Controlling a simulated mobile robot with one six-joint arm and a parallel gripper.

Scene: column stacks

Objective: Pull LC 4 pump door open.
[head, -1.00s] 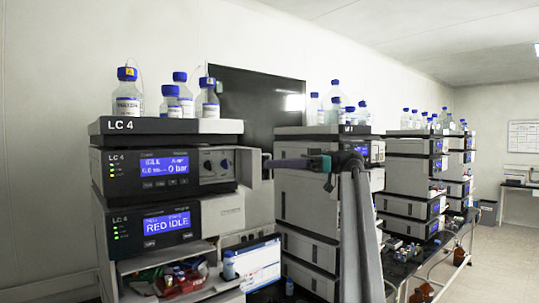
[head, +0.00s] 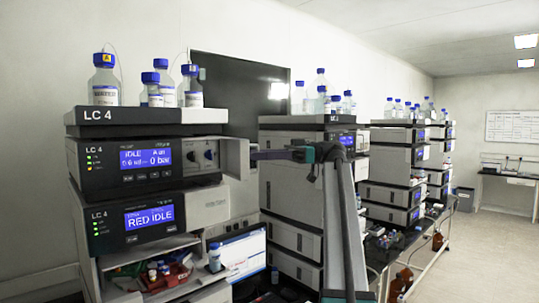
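The LC 4 pump module (head: 127,166) is the upper unit of the left stack, with a lit display reading IDLE and 0 bar. Its pump door (head: 237,160) is a pale panel at the module's right side, standing swung out. The recess (head: 202,155) left of it is exposed and shows dark round pump parts. My gripper (head: 257,155) reaches in from the right, its dark fingers pointing left, with the tips at the door's outer edge. I cannot tell whether they touch or grip it, and the finger gap is too small to make out.
Capped bottles (head: 105,80) stand on the LC 4 top tray (head: 140,116). Below the pump is a module reading RED IDLE (head: 135,216). A second stack (head: 290,195) stands close behind my arm. Open floor (head: 485,255) lies at the right.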

